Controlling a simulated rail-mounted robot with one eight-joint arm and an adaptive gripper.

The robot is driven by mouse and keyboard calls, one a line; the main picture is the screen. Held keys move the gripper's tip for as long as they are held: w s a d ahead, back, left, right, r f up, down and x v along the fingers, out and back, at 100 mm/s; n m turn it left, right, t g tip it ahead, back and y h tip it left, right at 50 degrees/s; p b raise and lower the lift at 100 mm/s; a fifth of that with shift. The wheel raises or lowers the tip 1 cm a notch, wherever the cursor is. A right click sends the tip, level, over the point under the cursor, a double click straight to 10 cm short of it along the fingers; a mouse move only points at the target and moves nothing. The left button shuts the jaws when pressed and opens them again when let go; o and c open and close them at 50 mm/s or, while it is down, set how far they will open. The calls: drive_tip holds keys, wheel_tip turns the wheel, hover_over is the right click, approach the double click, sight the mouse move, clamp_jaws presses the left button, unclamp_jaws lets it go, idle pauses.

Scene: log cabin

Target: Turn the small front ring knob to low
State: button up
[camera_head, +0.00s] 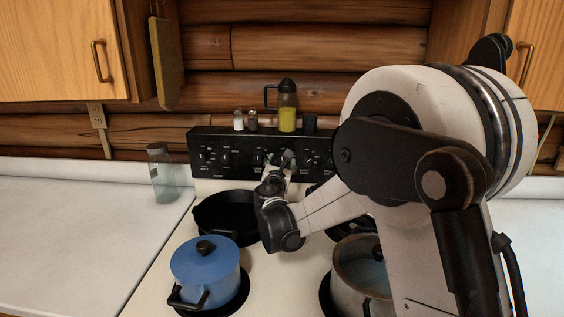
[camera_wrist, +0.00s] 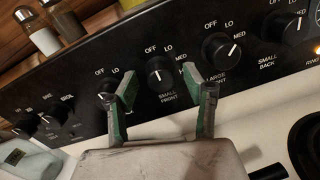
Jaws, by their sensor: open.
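The black stove control panel (camera_head: 222,152) stands at the back of the stove. In the wrist view, the small front knob (camera_wrist: 159,76) is black and round with a white pointer line; OFF, LO and MED are printed around it, and its label is below. The pointer looks roughly upward, near OFF; its exact setting is hard to tell. My gripper (camera_wrist: 160,84) is open, its green-padded fingers on either side of this knob. I cannot tell whether they touch it. In the head view my gripper (camera_head: 280,160) is at the panel, hiding the knobs behind it.
The large front knob (camera_wrist: 220,51) is close to the right finger; another knob (camera_wrist: 107,88) is partly behind the left finger. A blue pot (camera_head: 205,262), a black skillet (camera_head: 222,213) and a steel pot (camera_head: 355,290) stand on the stove. Bottle and shakers (camera_head: 287,108) stand above the panel.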

drive_tip(key=shift+w, duration=0.4)
drive_tip(key=c, duration=1.1)
drive_tip(key=shift+d+m, duration=0.1)
drive_tip(key=shift+m, duration=0.2)
drive_tip(key=shift+m+b, duration=1.55)
drive_tip(key=shift+m, duration=1.95)
